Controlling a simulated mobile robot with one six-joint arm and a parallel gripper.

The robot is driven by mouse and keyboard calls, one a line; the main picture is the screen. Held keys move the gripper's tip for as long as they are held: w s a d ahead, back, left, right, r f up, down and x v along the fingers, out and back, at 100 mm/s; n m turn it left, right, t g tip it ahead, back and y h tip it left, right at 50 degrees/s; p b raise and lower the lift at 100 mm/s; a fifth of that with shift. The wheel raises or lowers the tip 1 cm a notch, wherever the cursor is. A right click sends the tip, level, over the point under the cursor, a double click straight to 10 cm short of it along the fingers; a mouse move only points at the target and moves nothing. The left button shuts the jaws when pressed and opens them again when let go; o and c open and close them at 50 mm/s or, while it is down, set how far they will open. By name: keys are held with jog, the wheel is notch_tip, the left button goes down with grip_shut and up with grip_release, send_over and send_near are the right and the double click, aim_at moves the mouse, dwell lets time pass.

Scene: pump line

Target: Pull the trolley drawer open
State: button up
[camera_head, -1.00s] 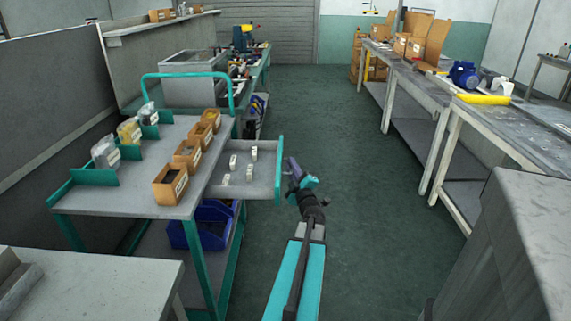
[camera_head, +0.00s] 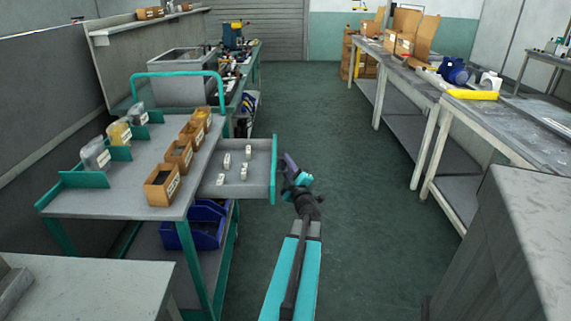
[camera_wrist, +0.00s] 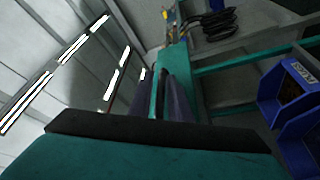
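The trolley (camera_head: 110,204) stands at the left. Its grey drawer (camera_head: 222,190) is out to the right, showing several small white parts inside. The drawer's teal front (camera_head: 274,170) also shows in the wrist view (camera_wrist: 174,57). My gripper (camera_head: 287,166) is just right of this front, at its outer side. In the wrist view its two dark fingers (camera_wrist: 161,97) are close together, with a narrow teal strip between them. They look shut on the drawer's handle, though the handle is mostly hidden by the fingers.
Orange bins (camera_head: 162,186) stand on the trolley top along the drawer side. Blue bins (camera_head: 205,226) sit on its lower shelf. A workbench (camera_head: 455,118) runs along the right, and a grey block (camera_head: 510,240) is at lower right. The green floor between is clear.

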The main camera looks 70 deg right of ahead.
jog(key=shift+a, duration=0.1)
jog(key=p+v, duration=0.6)
jog(key=v, duration=0.7)
jog(key=shift+s+p, duration=0.25)
jog(key=shift+p, duration=0.05)
dwell(0.4)
jog(key=shift+a, duration=0.2)
jog(key=shift+s+f, duration=0.1)
jog(key=shift+s, duration=0.05)
dwell(0.4)
